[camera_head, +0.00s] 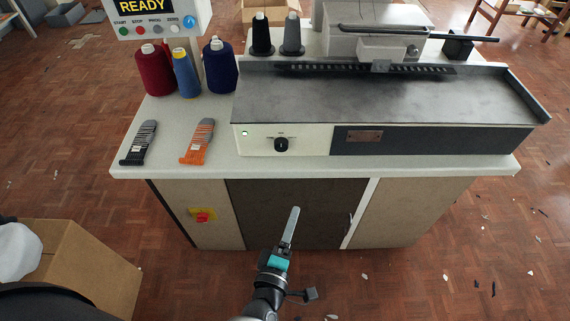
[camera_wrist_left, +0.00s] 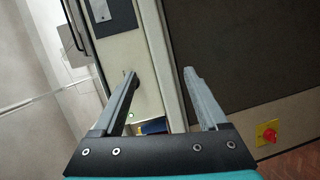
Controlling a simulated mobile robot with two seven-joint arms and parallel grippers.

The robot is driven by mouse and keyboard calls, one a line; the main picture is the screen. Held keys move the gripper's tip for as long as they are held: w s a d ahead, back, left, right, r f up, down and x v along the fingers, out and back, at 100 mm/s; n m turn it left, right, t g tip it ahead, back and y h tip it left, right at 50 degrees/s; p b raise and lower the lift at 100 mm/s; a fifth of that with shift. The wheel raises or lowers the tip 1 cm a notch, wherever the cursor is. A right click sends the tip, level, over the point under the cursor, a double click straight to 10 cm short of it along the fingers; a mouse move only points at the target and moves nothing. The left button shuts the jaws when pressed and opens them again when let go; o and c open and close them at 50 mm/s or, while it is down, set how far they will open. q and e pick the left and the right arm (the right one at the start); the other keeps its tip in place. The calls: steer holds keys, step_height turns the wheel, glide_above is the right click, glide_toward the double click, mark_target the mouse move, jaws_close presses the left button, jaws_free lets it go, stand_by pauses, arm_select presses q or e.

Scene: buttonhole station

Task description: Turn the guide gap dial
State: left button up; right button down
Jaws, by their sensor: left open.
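My right gripper is not in view.
The worktop (camera_head: 330,167) overhangs the cabinet front. A black (camera_head: 139,143) and an orange striped item (camera_head: 198,141) lie on it, left of the machine. Thread cones (camera_head: 187,72) stand behind. A red button (camera_head: 203,216) is on the cabinet; a cardboard box (camera_head: 85,265) stands lower left.

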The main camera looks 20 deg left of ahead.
arm_select(q)
step_height(320, 180, up, 6)
steer(key=w+a+n+t+y+b, duration=0.15)
steer(key=n+y, duration=0.35)
steer(key=n, duration=0.5)
steer(key=b, duration=0.2)
glide_toward(281, 148)
steer(key=shift+n, duration=0.4)
steer(key=x, duration=0.7)
steer(key=shift+w, duration=0.2)
steer(key=shift+w+a, duration=0.15)
steer(key=shift+w, duration=0.4)
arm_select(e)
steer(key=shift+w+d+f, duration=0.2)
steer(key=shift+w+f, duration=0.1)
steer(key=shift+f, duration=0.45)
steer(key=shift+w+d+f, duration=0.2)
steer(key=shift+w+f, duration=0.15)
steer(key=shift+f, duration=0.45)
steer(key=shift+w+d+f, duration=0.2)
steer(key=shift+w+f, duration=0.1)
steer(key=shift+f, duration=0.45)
arm_select(q)
steer(key=shift+c, duration=0.3)
jaws_close()
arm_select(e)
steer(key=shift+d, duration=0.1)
